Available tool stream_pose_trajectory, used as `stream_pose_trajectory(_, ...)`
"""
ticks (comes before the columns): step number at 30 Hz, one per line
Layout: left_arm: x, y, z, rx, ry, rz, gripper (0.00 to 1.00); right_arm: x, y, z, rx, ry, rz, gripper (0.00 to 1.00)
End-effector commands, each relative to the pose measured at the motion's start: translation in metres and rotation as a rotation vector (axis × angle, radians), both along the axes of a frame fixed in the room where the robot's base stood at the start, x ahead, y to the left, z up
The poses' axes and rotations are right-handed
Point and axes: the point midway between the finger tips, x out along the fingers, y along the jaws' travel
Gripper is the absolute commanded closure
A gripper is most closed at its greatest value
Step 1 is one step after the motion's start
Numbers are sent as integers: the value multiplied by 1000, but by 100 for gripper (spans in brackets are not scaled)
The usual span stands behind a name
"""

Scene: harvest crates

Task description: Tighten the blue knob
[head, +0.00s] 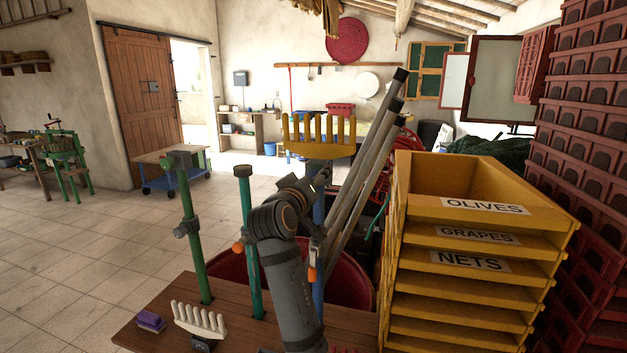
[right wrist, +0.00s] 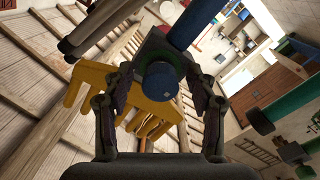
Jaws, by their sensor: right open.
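The blue knob (right wrist: 160,82) sits on a dark clamp head (right wrist: 158,48) in the right wrist view. A blue pole (right wrist: 194,24) runs up from that clamp, and the yellow rake head (right wrist: 92,82) is beside it. My right gripper (right wrist: 161,75) is open, with one finger on each side of the knob; I cannot tell if either touches it. In the head view my right gripper (head: 321,181) is small and dark just under the yellow rake head (head: 318,138), at the blue pole (head: 319,300). The knob cannot be made out there. My left gripper is out of view.
Two green poles (head: 192,235) (head: 247,220) stand in a wooden bench (head: 155,340) left of my arm. Grey tubes (head: 362,165) lean behind the blue pole, over a red tub (head: 345,275). Yellow crates (head: 468,310) are stacked to the right.

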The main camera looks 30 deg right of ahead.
Motion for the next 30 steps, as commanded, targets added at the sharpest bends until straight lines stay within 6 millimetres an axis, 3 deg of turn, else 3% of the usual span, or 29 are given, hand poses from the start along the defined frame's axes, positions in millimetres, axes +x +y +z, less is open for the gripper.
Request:
stream_pose_trajectory(12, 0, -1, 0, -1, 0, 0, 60, 0, 0, 79, 0, -4, -1, 42)
stream_pose_trajectory(15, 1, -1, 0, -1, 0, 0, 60, 0, 0, 92, 1, -2, -1, 42)
stream_pose_trajectory(30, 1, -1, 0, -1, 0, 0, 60, 0, 0, 99, 0, 0, 0, 42)
